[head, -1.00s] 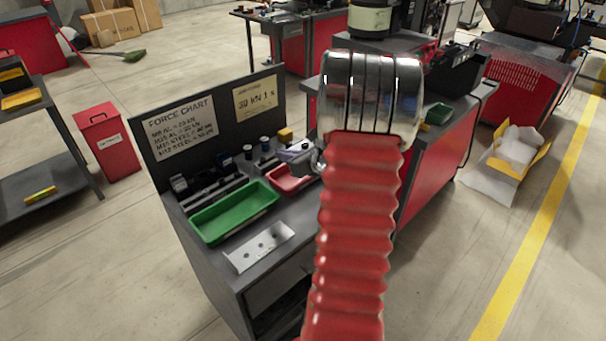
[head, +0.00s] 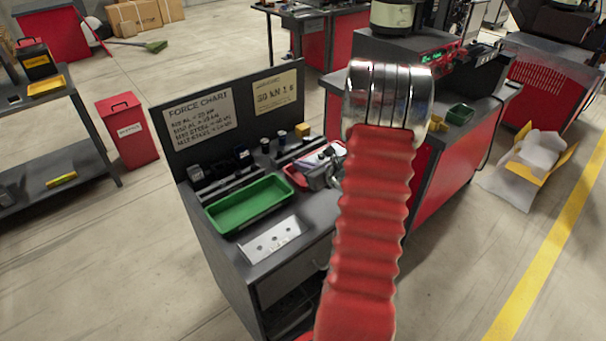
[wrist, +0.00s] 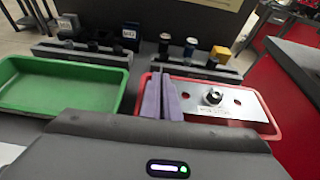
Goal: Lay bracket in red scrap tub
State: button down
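The bracket (wrist: 196,92) is a flat silver plate with holes and a bolt head or nut in its middle. In the wrist view it is within the outline of the red tub (wrist: 276,132); whether it touches the tub floor cannot be told. My gripper (wrist: 163,77) has its two purple fingers close together at the bracket's left end, apparently pinching it. The part between the fingers is hidden. In the head view, my gripper (head: 322,172) is low over the red tub (head: 292,175), with the pale bracket (head: 322,155) beside it; my arm partly hides this area.
A green tray (head: 250,204) stands left of the tub. Another silver plate with holes (head: 270,240) lies at the bench front. Behind are racks with several small parts and an upright board (head: 228,118). A red lidded bin (head: 128,132) stands on the floor.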

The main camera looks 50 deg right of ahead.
jog(key=shift+f, duration=1.75)
jog(key=shift+f, duration=0.7)
jog(key=c, duration=2.3)
grip_release()
jog(key=shift+s+a+f, duration=0.1)
jog(key=shift+f, duration=0.05)
jog(key=shift+r, duration=0.35)
jog(key=v, duration=1.2)
jog(key=shift+r, duration=0.45)
